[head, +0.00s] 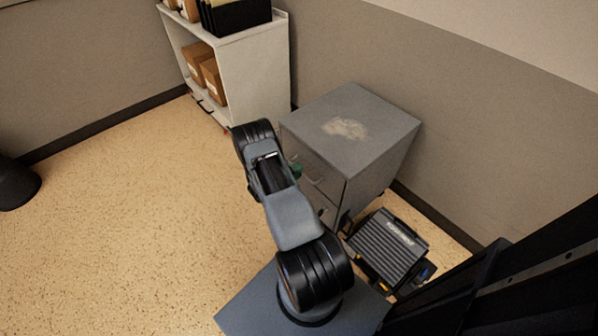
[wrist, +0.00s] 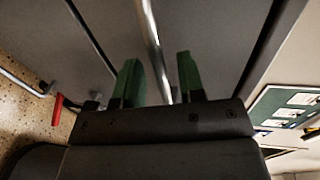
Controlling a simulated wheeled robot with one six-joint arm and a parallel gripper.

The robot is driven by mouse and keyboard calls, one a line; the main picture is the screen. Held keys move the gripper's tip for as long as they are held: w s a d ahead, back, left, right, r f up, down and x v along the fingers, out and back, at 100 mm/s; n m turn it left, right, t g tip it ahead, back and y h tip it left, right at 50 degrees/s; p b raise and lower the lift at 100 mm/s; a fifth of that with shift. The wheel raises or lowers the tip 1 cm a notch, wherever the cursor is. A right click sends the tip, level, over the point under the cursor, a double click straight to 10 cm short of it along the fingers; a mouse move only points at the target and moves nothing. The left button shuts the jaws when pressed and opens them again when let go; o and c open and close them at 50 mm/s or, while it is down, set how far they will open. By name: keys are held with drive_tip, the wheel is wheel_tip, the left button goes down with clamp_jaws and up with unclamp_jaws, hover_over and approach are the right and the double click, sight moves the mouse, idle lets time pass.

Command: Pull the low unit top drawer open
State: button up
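The low unit (head: 378,128) is a grey metal cabinet with a worn patch on its top. Its drawer fronts face left in the head view, partly hidden by my arm; the top drawer looks shut there. My gripper (head: 296,170) is at the upper part of this front. In the wrist view, the top drawer front (wrist: 222,40) fills the middle, with its bar handle (wrist: 152,40) running down between the two green fingertips of my gripper (wrist: 158,78). The fingers are apart, with gaps on both sides of the bar. Whether either touches it is unclear.
A lower handle (wrist: 20,82) and a small red part (wrist: 58,108) show at the left in the wrist view. A pale shelf (head: 255,75) with boxes stands behind the unit. A dark ribbed case (head: 388,248) lies at its right.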

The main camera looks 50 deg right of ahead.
drive_tip(key=shift+x, duration=0.75)
drive_tip(key=shift+c, duration=0.5)
clamp_jaws()
